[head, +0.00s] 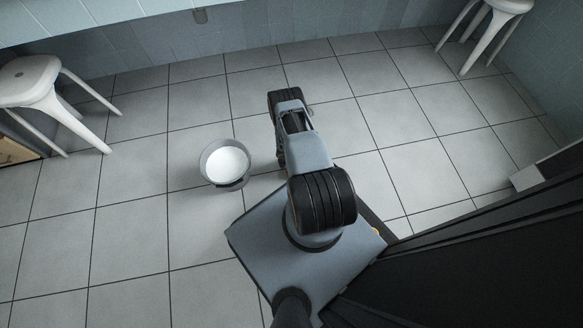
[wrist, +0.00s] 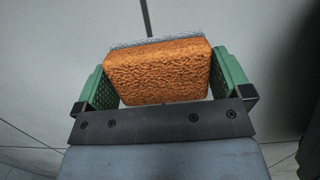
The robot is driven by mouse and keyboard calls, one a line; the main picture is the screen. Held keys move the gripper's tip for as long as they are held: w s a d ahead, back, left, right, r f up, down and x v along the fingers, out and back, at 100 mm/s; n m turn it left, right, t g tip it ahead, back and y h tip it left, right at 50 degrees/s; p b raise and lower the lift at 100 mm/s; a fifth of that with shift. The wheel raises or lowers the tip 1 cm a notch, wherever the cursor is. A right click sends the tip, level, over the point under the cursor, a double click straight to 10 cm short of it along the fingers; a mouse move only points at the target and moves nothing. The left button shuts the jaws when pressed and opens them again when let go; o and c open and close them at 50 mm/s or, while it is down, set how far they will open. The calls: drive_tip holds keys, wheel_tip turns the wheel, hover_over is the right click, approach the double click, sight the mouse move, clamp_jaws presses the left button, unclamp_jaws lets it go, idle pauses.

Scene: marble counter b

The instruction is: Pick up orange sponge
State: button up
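The orange sponge (wrist: 158,72) shows in the wrist view, with a grey layer along its far edge. It sits between the two green finger pads of my gripper (wrist: 163,85), and both pads meet its sides. My gripper is shut on it. Pale tiles with dark joints show behind the sponge. In the head view my arm hides the gripper and the sponge.
A round grey container with a white inside (head: 225,164) stands on the tiled floor (head: 130,200), left of my arm. White stools stand at the left (head: 30,82) and upper right (head: 490,25). Floor around the container is clear.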

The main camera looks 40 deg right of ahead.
drive_tip(key=c, duration=0.4)
wheel_tip(320, 180, up, 10)
drive_tip(key=p, duration=0.6)
drive_tip(key=shift+p, duration=0.35)
drive_tip(key=shift+c, duration=0.2)
